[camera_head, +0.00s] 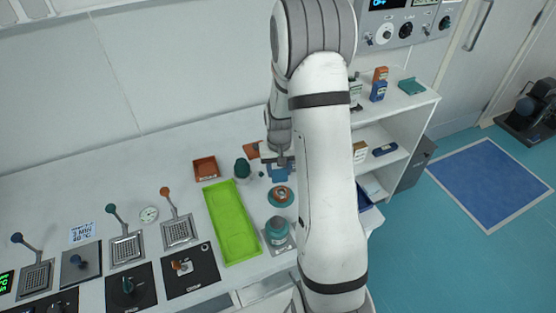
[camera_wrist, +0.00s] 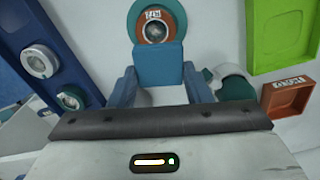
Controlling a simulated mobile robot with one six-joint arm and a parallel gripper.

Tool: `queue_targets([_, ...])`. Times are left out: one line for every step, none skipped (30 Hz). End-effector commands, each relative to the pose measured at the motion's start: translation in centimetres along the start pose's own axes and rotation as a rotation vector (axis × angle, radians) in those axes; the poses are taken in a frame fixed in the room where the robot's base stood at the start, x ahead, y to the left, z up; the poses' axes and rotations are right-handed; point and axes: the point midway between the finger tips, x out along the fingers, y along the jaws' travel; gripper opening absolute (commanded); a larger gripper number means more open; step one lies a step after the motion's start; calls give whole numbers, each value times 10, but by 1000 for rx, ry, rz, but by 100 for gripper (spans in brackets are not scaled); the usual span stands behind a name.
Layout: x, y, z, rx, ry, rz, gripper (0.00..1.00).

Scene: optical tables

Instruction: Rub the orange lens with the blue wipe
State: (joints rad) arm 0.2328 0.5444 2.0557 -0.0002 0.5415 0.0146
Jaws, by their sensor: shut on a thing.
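The orange lens (camera_head: 281,196) lies on the table in front of my gripper, a round glass with an orange ring in a teal mount. In the wrist view the lens (camera_wrist: 154,29) sits at top centre with a small white label. My gripper (camera_head: 277,161) is low over the table, partly hidden by my arm. It is shut on the blue wipe (camera_wrist: 158,66), a blue block between the fingers; the wipe (camera_head: 280,176) also shows below the gripper in the head view. The wipe overlaps the mount's near edge in the wrist view; I cannot tell whether they touch.
A green tray (camera_head: 232,222) lies left of the lens, with an orange tray (camera_head: 205,168) behind it. A dark green jar (camera_head: 242,168) and a teal jar (camera_head: 277,231) stand nearby. A blue rack with round parts (camera_wrist: 50,45) is at left in the wrist view. My arm hides the table's right side.

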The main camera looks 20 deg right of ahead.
Motion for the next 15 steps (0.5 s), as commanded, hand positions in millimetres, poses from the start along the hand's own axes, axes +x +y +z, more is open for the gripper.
queue_targets([-8,0,0,-1,1,0,23])
queue_targets([-10,0,0,-1,1,0,23])
queue_targets([-14,-1,0,-2,1,0,23])
queue_targets([-17,-1,0,-2,1,0,23])
queue_targets([-19,-1,0,-2,1,0,23])
queue_targets([-22,-1,0,-2,2,0,23])
queue_targets([-23,-1,0,-2,2,0,23])
queue_targets([-25,-1,0,-2,1,0,23])
queue_targets([-26,-1,0,-2,1,0,23])
queue_targets([-26,-1,0,-2,1,0,23])
queue_targets([-26,-1,0,-2,1,0,23])
queue_targets([-26,-1,0,-2,0,0,23])
queue_targets([-26,-1,0,-2,0,0,23])
queue_targets([-26,-1,0,-2,0,0,23])
queue_targets([-26,-1,0,-2,0,0,23])
